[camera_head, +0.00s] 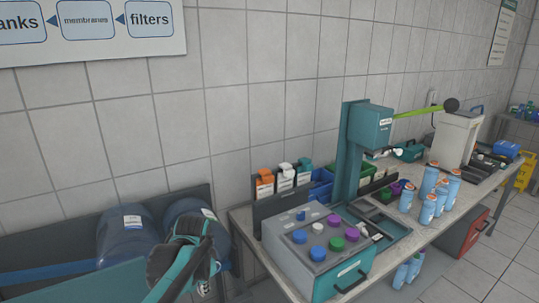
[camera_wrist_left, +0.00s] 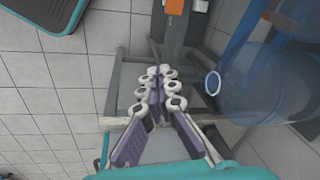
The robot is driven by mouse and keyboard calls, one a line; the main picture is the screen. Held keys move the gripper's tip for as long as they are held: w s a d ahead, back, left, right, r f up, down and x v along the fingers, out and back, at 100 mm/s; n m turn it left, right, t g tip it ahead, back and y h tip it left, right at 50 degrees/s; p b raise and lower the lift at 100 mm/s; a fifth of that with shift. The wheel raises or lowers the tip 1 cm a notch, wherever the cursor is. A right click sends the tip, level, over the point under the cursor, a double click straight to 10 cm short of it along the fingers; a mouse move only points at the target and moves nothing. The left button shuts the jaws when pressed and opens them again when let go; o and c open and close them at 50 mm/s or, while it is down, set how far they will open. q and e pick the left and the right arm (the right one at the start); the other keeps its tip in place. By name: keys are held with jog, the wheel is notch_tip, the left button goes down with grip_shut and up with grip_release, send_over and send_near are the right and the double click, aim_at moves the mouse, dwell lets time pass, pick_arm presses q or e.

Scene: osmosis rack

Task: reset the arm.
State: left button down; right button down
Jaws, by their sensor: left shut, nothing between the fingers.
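My left gripper (camera_head: 201,284) comes in from the lower left in the head view, in front of the large blue water bottles and left of the work table. In the left wrist view its fingers (camera_wrist_left: 160,78) are shut, tips together, with nothing between them. The left gripper hangs in free space and does not appear to hold or touch anything. My right gripper shows in neither view.
Two large blue bottles (camera_head: 126,236) lie on a rack at the left. The table (camera_head: 404,243) carries a grey box with coloured knobs (camera_head: 319,247), a teal press (camera_head: 366,130) and several light blue cartridges (camera_head: 428,207). A red box (camera_head: 463,242) stands below.

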pick_arm(q)
jog(key=s+n+t, duration=0.5)
jog(key=s+n, duration=0.2)
jog(key=s, duration=1.1)
jog(key=shift+d+f+n+h, duration=0.3)
jog(key=shift+d+f+h, duration=0.1)
jog(key=shift+d, duration=0.05)
dwell(0.8)
